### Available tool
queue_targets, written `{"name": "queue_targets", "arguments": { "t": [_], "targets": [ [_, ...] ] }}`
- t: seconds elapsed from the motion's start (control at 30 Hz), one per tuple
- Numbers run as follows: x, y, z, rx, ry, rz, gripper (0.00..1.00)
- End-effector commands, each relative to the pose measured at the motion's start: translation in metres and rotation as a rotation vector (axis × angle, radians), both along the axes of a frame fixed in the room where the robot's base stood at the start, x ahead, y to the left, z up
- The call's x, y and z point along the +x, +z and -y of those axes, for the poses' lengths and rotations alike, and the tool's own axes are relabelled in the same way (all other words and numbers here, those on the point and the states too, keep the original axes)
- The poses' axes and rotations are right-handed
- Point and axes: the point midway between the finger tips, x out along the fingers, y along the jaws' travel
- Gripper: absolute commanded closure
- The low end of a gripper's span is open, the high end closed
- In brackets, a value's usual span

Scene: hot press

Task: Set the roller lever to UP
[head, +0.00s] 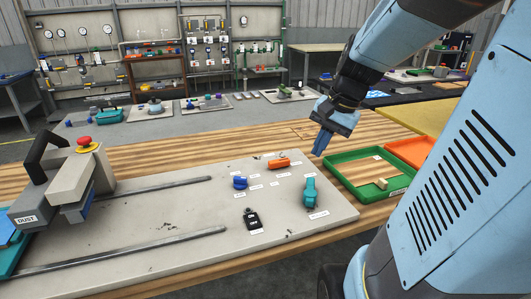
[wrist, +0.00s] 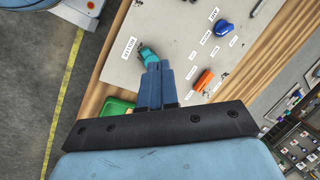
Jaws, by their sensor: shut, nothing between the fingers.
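My gripper (head: 319,152) is shut and empty, with its blue fingers pointing down over the right back part of the grey panel, above its surface. In the wrist view the shut fingers (wrist: 157,68) partly cover a teal lever (wrist: 148,54), which shows just past their tips. In the head view the teal lever (head: 310,190) stands upright at the panel's right side, below and in front of my gripper. An orange control (head: 278,163), a blue knob (head: 239,182) and a black control (head: 251,218) are also on the panel.
A green tray (head: 345,197) and an orange tray (head: 411,150) lie right of the panel (head: 170,240). Two metal rails run along the panel. A press head with a red button (head: 84,141) stands at the left. The space above the controls is clear.

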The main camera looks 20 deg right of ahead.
Motion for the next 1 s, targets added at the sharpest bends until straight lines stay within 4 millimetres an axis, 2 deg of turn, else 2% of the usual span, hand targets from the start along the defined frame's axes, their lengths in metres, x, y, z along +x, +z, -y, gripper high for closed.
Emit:
{"name": "queue_targets", "arguments": {
  "t": [0.2,0.4,0.7,0.9,1.0],
  "targets": [
    [0.024,-0.029,0.045,0.199,-0.299,-0.139,1.0],
    [0.041,-0.058,0.092,0.383,-0.569,-0.249,1.0],
    [0.049,-0.105,0.165,0.641,-0.936,-0.376,1.0],
    [0.048,-0.123,0.192,0.734,-1.06,-0.414,1.0],
    [0.048,-0.125,0.196,0.751,-1.083,-0.42,1.0]
  ]
}}
